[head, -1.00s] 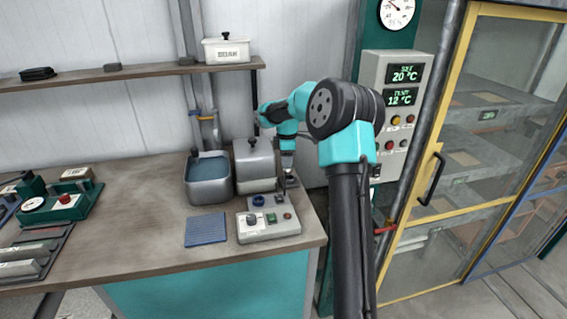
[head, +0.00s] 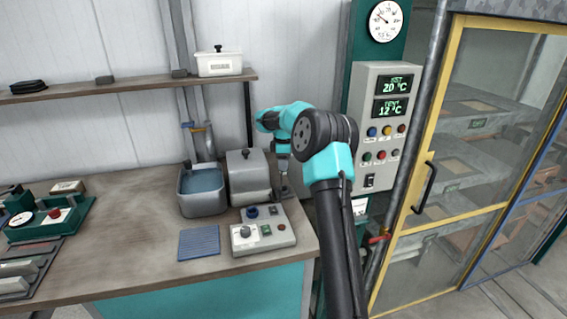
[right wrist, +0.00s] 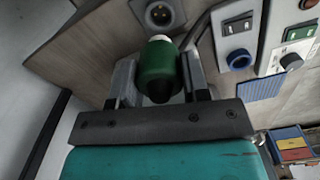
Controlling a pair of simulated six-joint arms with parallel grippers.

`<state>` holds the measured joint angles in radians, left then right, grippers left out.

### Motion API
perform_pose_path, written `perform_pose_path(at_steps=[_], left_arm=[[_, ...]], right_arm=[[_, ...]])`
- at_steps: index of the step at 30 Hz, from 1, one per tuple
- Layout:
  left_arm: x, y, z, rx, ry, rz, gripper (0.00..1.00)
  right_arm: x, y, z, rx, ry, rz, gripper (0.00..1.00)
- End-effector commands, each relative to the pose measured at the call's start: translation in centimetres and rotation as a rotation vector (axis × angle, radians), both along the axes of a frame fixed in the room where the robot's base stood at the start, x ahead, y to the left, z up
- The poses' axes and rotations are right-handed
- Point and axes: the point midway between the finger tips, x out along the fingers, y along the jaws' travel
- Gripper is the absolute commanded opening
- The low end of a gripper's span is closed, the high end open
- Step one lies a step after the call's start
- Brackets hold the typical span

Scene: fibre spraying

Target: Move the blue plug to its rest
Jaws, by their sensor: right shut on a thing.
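My right gripper (right wrist: 158,85) is shut on a green plug (right wrist: 158,65) with a pale end. The plug lies between its two fingers, pointing away from the wrist. I see no blue plug body; a blue ring socket (right wrist: 240,58) sits on the grey control box, apart from the held plug. A round metal socket with pins (right wrist: 159,13) lies just beyond the plug's pale end; I cannot tell the gap. In the head view my right gripper (head: 284,188) hangs behind the control box (head: 264,232), at the bench's right end. My left gripper is out of view.
A water-filled grey basin (head: 203,190) and a lidded grey box (head: 249,178) stand left of my gripper. A blue ribbed mat (head: 199,243) lies in front. A wall control cabinet (head: 385,115) and yellow-framed door (head: 428,170) are to the right.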

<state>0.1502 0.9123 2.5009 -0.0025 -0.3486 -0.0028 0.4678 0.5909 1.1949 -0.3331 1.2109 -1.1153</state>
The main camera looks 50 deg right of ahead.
Motion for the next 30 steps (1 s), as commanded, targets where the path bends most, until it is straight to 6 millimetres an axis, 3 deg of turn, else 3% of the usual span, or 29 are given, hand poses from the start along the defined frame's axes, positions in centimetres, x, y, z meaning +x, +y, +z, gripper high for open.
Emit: perform_pose_path(at_steps=[21,30], left_arm=[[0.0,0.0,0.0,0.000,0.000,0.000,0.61],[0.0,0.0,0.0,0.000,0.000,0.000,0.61]], right_arm=[[0.0,0.0,-4.8,0.000,0.001,0.000,0.18],[0.0,0.0,-5.7,0.000,0.000,0.000,0.18]])
